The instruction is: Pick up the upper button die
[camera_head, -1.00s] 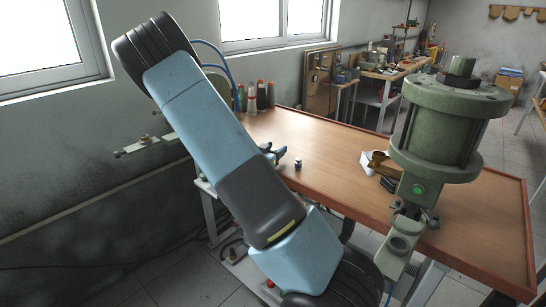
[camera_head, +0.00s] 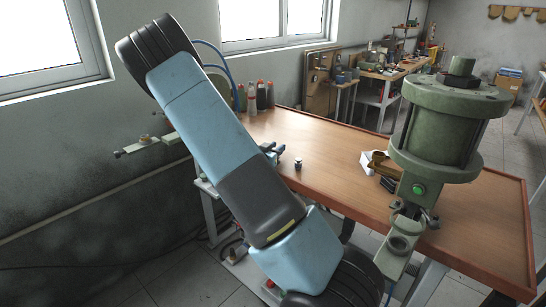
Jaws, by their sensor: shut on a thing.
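My light-blue arm crosses the left and middle of the view. Its black joint is at the upper left, and the part beyond it is hidden behind the arm. I cannot make out my gripper's fingertips or anything between them. A small dark cylindrical piece (camera_head: 298,164) stands on the brown table (camera_head: 335,150), a little right of my arm. It looks like a die, but it is too small to tell which. No piece that I can name as the upper button die shows clearly.
A green pneumatic press (camera_head: 436,125) with a green button stands at the table's right. A small blue and dark object (camera_head: 274,153) shows past my arm's edge. Bottles (camera_head: 261,97) stand by the wall.

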